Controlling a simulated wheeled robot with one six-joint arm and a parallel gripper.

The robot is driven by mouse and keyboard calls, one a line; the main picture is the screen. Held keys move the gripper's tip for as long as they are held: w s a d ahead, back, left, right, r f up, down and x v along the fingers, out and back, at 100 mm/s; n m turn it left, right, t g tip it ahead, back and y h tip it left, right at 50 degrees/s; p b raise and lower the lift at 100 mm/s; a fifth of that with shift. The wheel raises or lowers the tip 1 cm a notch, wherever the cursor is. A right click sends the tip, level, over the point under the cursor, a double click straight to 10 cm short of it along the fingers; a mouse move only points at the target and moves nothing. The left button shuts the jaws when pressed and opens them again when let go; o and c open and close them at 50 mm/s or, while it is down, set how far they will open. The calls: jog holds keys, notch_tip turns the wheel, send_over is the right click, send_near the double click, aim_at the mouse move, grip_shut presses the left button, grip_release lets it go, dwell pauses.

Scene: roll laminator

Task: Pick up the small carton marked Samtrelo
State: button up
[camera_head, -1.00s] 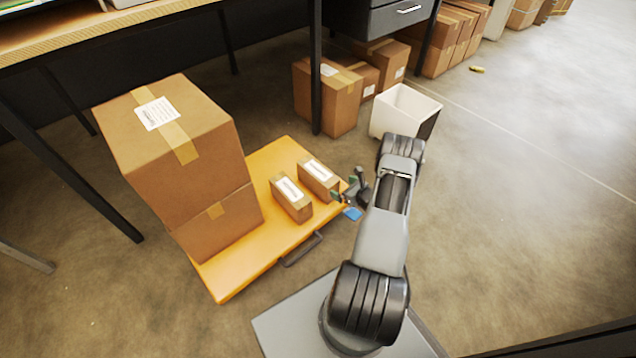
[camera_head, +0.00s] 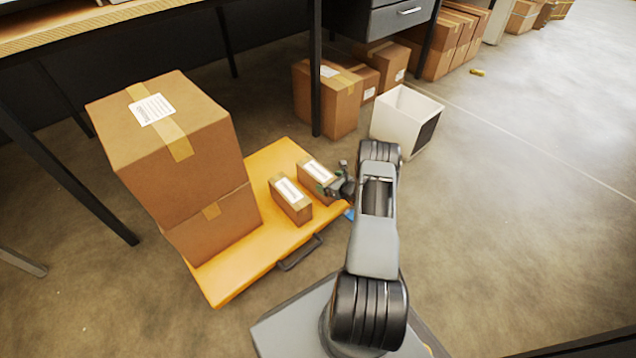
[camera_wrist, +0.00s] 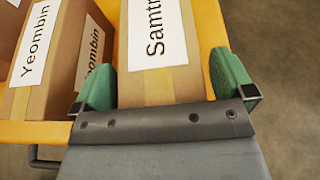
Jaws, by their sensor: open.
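The small carton marked "Samtr…" (camera_wrist: 163,85) lies between my gripper's two green fingers in the wrist view, the rest of its label cut off by the frame. In the head view this carton (camera_head: 313,174) is the farther of two small cartons on the orange platform (camera_head: 230,262). My gripper (camera_head: 334,187) is at its right end there, partly hidden by my arm. In the wrist view my gripper (camera_wrist: 170,92) is open, with a finger on each side of the carton. I cannot tell whether either finger touches it.
A small carton marked Yeombin (camera_wrist: 35,60) stands beside it, also seen in the head view (camera_head: 291,203). Two large stacked boxes (camera_head: 175,150) fill the platform's left part. A white bin (camera_head: 400,118) stands behind my arm. The floor to the right is clear.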

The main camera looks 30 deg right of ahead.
jog(key=shift+r, duration=0.1)
jog(key=c, duration=1.6)
